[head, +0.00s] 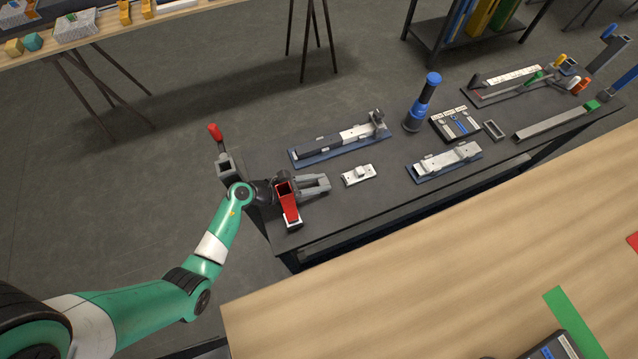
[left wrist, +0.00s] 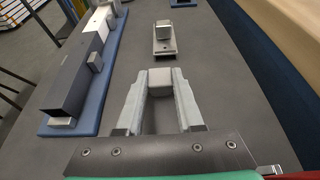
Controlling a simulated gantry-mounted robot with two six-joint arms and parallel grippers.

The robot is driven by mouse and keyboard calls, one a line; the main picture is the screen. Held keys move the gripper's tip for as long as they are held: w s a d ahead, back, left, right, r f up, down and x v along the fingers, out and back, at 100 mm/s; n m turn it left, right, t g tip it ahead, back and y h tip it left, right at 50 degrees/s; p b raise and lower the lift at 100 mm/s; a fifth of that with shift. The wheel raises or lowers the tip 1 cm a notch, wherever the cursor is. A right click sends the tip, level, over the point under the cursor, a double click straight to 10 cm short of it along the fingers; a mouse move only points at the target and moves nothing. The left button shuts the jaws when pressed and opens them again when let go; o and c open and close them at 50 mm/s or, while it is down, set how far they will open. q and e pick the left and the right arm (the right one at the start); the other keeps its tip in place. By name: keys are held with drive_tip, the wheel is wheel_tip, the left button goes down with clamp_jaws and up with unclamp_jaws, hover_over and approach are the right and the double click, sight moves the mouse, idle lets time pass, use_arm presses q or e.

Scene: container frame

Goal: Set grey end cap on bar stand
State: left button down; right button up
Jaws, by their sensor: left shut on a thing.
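My left gripper (head: 322,184) is low over the left part of the dark bench. It is shut on a small grey block, which looks like the grey end cap (left wrist: 161,82), held between the fingertips in the left wrist view. A long stand on a blue base (head: 318,158), with a dark bar and white parts on it, lies beyond the gripper; it also shows at the left of the left wrist view (left wrist: 83,119). A shorter blue-based stand (head: 445,162) with a white bar lies further right. I cannot tell which is the bar stand. My right gripper is not in view.
A small white plate with a raised block (head: 359,175) lies just ahead of the gripper. A blue bottle-like tool (head: 422,103), a dark tray (head: 456,124) and a long grey bar (head: 550,120) stand further right. A wooden table (head: 430,270) borders the bench in front.

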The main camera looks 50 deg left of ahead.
use_arm(q)
drive_tip(key=shift+r, duration=0.1)
drive_tip(key=shift+f, duration=0.2)
drive_tip(key=c, duration=0.5)
unclamp_jaws()
drive_tip(key=shift+c, duration=0.2)
drive_tip(key=shift+r, duration=0.2)
drive_tip(key=shift+s+a+r, duration=0.1)
drive_tip(key=shift+r, duration=0.1)
drive_tip(key=p+v, duration=0.3)
drive_tip(key=v, duration=0.7)
drive_tip(key=shift+s+a, duration=0.1)
drive_tip(key=shift+s, duration=0.15)
drive_tip(key=shift+s+a+r, duration=0.1)
drive_tip(key=shift+s+r, duration=0.1)
drive_tip(key=shift+s, duration=0.35)
